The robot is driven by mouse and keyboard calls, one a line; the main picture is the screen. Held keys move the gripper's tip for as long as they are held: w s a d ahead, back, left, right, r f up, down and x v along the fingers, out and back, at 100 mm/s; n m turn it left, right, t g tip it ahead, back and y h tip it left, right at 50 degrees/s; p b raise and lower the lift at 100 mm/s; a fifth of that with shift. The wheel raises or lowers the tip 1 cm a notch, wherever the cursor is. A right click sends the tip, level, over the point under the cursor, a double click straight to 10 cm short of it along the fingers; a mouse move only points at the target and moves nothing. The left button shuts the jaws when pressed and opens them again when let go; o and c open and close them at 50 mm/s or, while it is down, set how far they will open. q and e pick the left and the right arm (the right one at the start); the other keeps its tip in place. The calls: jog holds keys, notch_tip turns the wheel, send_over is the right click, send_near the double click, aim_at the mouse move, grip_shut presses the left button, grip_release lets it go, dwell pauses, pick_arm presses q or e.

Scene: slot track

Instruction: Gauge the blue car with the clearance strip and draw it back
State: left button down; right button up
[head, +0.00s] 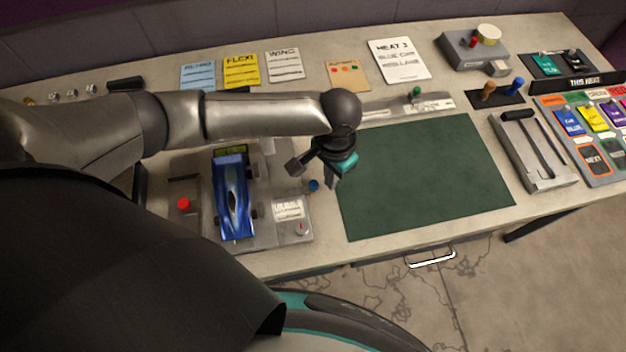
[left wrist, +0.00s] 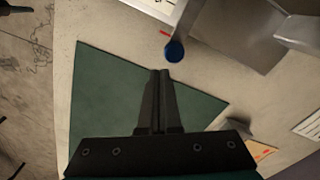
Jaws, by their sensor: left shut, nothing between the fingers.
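My left gripper (head: 331,184) is shut and empty, above the left edge of the mat, just right of a blue knob (head: 313,186). In the left wrist view, its fingers (left wrist: 160,74) are together and the blue knob (left wrist: 175,51) is just beyond them. My right gripper is out of view.
The green mat (head: 430,180) is bare. A red button (head: 184,204) is left of the car. At the right stand a grey slotted block (head: 550,181) and a panel of coloured cards (head: 590,147). Paper cards (head: 399,61) lie along the back.

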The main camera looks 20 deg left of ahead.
aim_at(313, 184)
pick_arm(q)
jog(key=shift+s+a+p, duration=0.65)
jog(key=shift+a+p, duration=0.15)
jog(key=shift+a, duration=0.15)
jog(key=shift+s+a+p, duration=0.6)
jog(key=shift+a+p, duration=0.15)
jog(key=shift+a, duration=0.2)
dwell(2.3)
jog(key=shift+w+d+p, duration=0.2)
jog(key=shift+d+p, duration=0.2)
jog(key=shift+p, duration=0.05)
notch_tip(313, 184, up, 8)
jog(key=p, duration=0.9)
dwell(1.4)
